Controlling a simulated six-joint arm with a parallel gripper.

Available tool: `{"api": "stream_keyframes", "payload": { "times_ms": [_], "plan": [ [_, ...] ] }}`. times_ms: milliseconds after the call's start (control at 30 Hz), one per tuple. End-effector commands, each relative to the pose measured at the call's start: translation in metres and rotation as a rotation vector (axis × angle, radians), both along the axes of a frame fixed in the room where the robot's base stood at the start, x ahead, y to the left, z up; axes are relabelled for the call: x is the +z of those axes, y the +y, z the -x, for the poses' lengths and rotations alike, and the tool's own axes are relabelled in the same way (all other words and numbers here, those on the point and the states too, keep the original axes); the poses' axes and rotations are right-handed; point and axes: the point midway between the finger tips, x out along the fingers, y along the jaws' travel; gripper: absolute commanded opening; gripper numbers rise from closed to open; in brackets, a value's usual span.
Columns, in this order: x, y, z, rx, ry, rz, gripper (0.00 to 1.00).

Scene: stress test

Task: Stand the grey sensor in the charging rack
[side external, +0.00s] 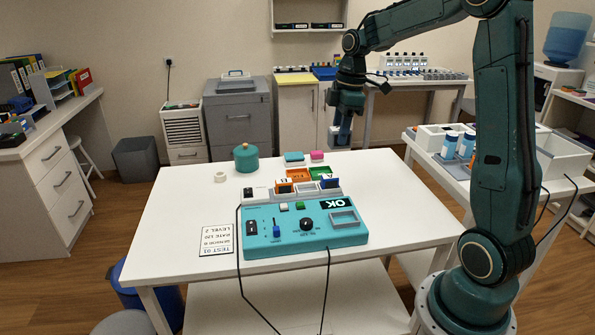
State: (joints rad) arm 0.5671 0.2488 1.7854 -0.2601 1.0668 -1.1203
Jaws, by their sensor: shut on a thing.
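My gripper (341,121) points down above the back right part of the white table. It is shut on a small light grey block, the grey sensor (338,139), and holds it clear of the tabletop. The long grey rack (308,194) lies along the back of the teal console, below and left of my gripper. It looks like the charging rack. A space shows between these two. Details of the slots are too small to tell.
The teal console (290,244) has knobs and an "OK" display. A teal pot (246,158), tape roll (220,177) and printed card (217,240) stand left. The table's right side (400,200) is clear.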

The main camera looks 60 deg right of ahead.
Motion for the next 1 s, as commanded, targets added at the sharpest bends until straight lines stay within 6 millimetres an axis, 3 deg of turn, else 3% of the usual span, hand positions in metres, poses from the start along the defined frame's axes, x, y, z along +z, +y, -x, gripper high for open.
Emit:
{"api": "stream_keyframes", "payload": {
  "times_ms": [600, 1000],
  "plan": [
    [-0.016, -0.056, -0.105, 0.002, 0.001, -0.002, 0.08],
    [-0.03, -0.075, -0.139, 0.002, 0.003, 0.006, 0.08]
  ]
}}
